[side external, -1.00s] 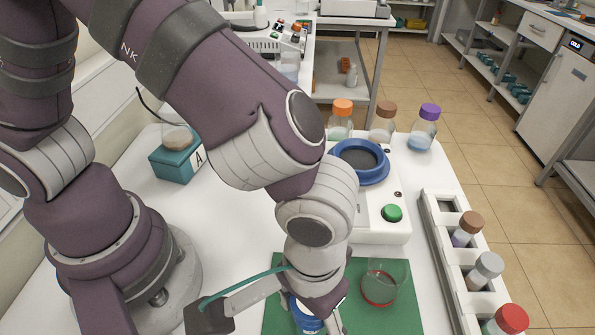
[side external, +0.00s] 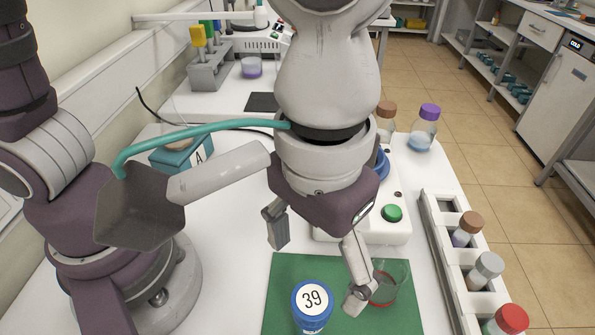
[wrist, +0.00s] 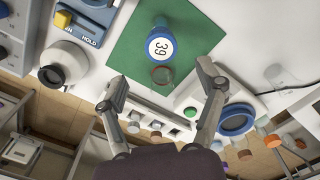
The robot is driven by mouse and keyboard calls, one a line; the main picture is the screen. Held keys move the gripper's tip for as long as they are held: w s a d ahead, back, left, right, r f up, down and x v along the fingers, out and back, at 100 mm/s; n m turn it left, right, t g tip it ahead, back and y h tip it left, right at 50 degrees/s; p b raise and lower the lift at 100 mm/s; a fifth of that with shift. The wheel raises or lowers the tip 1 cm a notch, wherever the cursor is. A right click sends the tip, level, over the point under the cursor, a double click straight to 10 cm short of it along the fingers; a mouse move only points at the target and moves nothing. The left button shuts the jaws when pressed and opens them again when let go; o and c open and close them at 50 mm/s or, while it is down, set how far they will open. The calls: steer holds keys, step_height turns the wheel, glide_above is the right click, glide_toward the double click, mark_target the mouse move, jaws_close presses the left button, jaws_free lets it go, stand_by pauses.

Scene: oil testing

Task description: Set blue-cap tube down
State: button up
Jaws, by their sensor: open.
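The blue-cap tube (side external: 312,306), with a white "39" label on its cap, stands upright on the green mat (side external: 283,275). It also shows in the wrist view (wrist: 160,46), cap towards the camera. My gripper (side external: 318,268) is open and empty, its fingers spread wide above and behind the tube. In the wrist view the fingers (wrist: 164,83) are apart, with the tube beyond them and touching neither. The tube's lower part is cut off by the side view's bottom edge.
A glass beaker with red liquid (side external: 398,272) stands on the mat behind my right finger. A white rack (side external: 447,275) with capped bottles runs along the right. A device with a green button (side external: 391,213) stands behind. White table left of the mat is clear.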

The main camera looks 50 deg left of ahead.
steer(key=shift+w+a+r, duration=0.1)
steer(key=shift+r, duration=0.3)
steer(key=w+a+r+t, duration=0.1)
steer(key=a+t, duration=0.1)
steer(key=a, duration=0.8)
steer(key=w+a+r+m+t, duration=0.1)
steer(key=w+a+t, duration=0.1)
steer(key=a, duration=0.8)
steer(key=shift+a+r+t, duration=0.15)
steer(key=shift+t, duration=0.65)
